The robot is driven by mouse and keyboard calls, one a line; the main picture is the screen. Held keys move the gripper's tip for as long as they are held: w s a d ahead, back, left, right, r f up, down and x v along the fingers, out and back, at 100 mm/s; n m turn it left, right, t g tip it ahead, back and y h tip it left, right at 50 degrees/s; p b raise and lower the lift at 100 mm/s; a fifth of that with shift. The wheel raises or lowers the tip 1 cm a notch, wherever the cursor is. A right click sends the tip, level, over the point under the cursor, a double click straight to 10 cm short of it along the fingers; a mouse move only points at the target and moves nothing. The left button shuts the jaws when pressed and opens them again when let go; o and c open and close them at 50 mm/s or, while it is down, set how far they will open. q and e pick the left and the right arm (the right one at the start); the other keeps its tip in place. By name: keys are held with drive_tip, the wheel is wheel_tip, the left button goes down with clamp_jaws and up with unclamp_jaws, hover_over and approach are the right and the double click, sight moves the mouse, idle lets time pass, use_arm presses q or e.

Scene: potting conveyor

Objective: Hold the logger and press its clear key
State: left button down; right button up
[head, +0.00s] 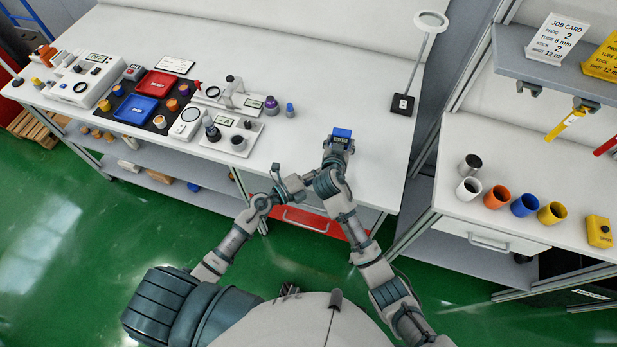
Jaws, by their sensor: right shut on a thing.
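The logger (342,132) is a small device with a blue top part, held up over the front right part of the white bench. My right gripper (338,146) is shut on it from the near side. The logger's clear key is too small to make out. My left gripper (277,171) is at the bench's front edge, left of the logger and apart from it. Its fingers are small and dark, and I cannot tell how far apart they are.
A red tray (157,83), a blue tray (136,109) and several instruments fill the bench's left half. A lamp with a dark base (402,104) stands right of the logger. Several coloured cups, including an orange one (497,197), stand on the right bench. The bench behind the logger is clear.

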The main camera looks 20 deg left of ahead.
use_arm(q)
drive_tip(key=v, duration=0.5)
drive_tip(key=shift+s, duration=0.1)
use_arm(e)
drive_tip(key=shift+f, duration=0.15)
idle(0.3)
drive_tip(key=o, duration=1)
